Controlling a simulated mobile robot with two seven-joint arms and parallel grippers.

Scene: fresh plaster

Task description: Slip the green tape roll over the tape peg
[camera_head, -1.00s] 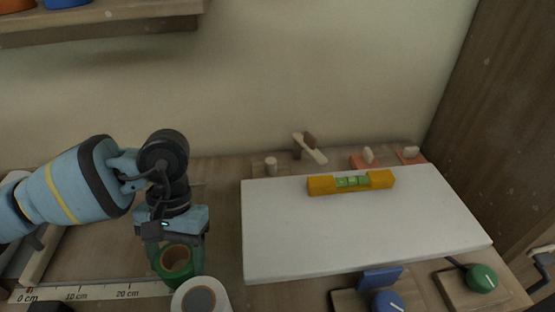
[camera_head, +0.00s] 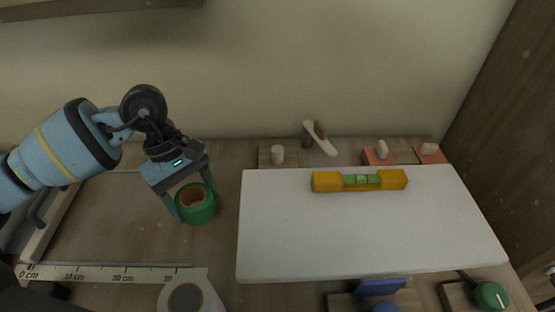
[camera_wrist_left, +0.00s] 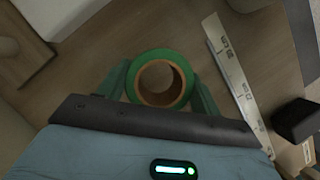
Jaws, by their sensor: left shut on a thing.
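The green tape roll (camera_head: 197,214) has a brown cardboard core and an open hole. My left gripper (camera_head: 196,206) is shut on it, one finger on each side, and seems to hold it over the left part of the wooden bench. The left wrist view also shows the roll (camera_wrist_left: 160,53) between the fingers, with wood visible through its hole. A short pale upright peg (camera_head: 278,153), which looks like the tape peg, stands on a wooden block at the back, right of the roll and apart from it. Nothing is on it. My right gripper is not in view.
A white board (camera_head: 350,235) carrying a yellow level (camera_head: 327,181) fills the middle right. A ruler (camera_head: 100,273) and a white piece with a grey round centre (camera_head: 207,288) lie in front. A wooden toggle (camera_head: 320,140) stands right of the peg. A shelf (camera_head: 90,8) hangs above.

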